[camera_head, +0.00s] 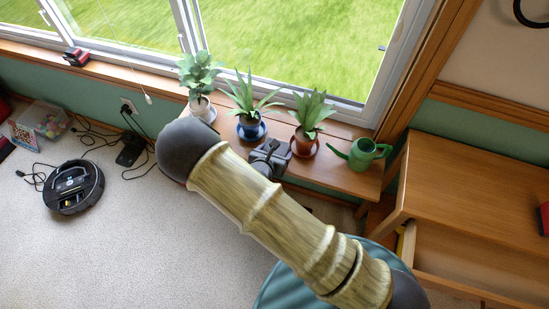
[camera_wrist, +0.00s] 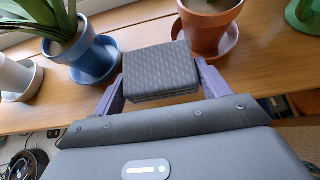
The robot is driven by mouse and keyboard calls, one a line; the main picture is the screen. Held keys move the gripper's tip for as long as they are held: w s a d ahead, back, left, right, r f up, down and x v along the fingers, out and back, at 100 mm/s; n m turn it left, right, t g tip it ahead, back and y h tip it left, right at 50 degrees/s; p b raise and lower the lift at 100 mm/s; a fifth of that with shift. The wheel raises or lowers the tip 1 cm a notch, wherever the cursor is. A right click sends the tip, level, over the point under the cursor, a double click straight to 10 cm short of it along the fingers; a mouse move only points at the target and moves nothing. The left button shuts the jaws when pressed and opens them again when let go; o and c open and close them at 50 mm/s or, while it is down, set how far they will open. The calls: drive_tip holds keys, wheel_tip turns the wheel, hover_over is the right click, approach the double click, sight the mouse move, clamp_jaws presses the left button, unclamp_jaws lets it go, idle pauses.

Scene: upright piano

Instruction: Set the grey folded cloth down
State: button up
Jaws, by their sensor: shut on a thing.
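The grey folded cloth (camera_wrist: 160,72) is a small patterned stack of layers, held between the purple-grey fingers of my gripper (camera_wrist: 163,80). In the wrist view it is over the wooden bench (camera_wrist: 250,82), between a blue pot (camera_wrist: 84,52) on a blue saucer and a terracotta pot (camera_wrist: 205,28) on its saucer. I cannot tell whether the cloth touches the bench. In the head view my gripper (camera_head: 270,156) is at the bench's front edge, between the same two plants. The cloth is hard to make out from there.
A white-potted plant (camera_head: 200,105) stands at the bench's left and a green watering can (camera_head: 362,153) at its right. A wooden desk (camera_head: 480,200) with an open drawer is at right. A robot vacuum (camera_head: 74,186) and cables lie on the carpet.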

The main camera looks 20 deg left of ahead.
drive_tip(key=shift+f, duration=1.85)
drive_tip(key=shift+f+b, duration=0.15)
drive_tip(key=shift+b, duration=0.15)
drive_tip(key=o, duration=1.4)
drive_tip(key=shift+o, duration=0.2)
drive_tip(key=shift+s+r, duration=0.15)
drive_tip(key=shift+r, duration=0.1)
drive_tip(key=p+v, duration=0.1)
drive_tip(key=v, duration=1)
drive_tip(key=shift+s+r, duration=0.2)
drive_tip(key=shift+s, duration=0.05)
